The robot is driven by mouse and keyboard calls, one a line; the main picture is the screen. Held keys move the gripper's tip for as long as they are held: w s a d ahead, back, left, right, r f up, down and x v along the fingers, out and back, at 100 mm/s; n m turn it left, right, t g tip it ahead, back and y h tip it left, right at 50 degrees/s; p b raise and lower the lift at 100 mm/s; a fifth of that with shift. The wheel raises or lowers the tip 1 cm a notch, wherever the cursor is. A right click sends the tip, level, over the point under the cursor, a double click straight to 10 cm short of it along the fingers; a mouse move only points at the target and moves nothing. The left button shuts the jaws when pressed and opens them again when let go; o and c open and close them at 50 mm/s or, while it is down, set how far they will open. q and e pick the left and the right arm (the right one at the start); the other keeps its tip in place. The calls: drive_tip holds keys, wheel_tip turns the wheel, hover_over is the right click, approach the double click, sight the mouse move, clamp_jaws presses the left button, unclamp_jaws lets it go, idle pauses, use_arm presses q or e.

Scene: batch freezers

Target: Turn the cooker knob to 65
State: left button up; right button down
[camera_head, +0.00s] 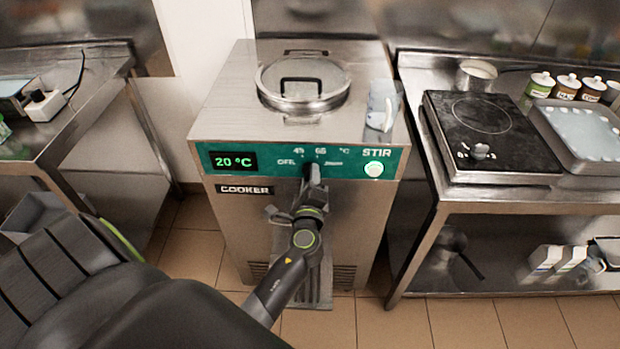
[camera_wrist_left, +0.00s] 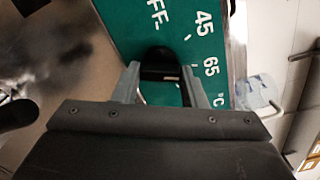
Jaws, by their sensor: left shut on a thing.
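The steel cooker (camera_head: 232,230) stands in the middle of the head view, with a green panel across its front. Its display (camera_head: 233,161) reads 20 °C. The panel carries the labels OFF, 45, 65 and °C, and a lit STIR button (camera_head: 374,168). My left gripper (camera_head: 311,178) is at the panel, shut on the black cooker knob (camera_wrist_left: 160,58). In the left wrist view its two fingers are on either side of the knob. The gripper hides most of the knob in the head view, and I cannot tell which mark it points to. My right gripper is not in view.
A lidded pot opening (camera_head: 303,82) and a clear cup (camera_head: 382,106) are on the cooker's top. A black hot plate (camera_head: 490,128), a tray (camera_head: 585,130) and several small jars are on the right table. A steel table (camera_head: 60,110) stands at left.

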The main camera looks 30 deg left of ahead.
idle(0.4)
use_arm(q)
drive_tip(key=o, duration=1)
drive_tip(key=shift+f, duration=0.15)
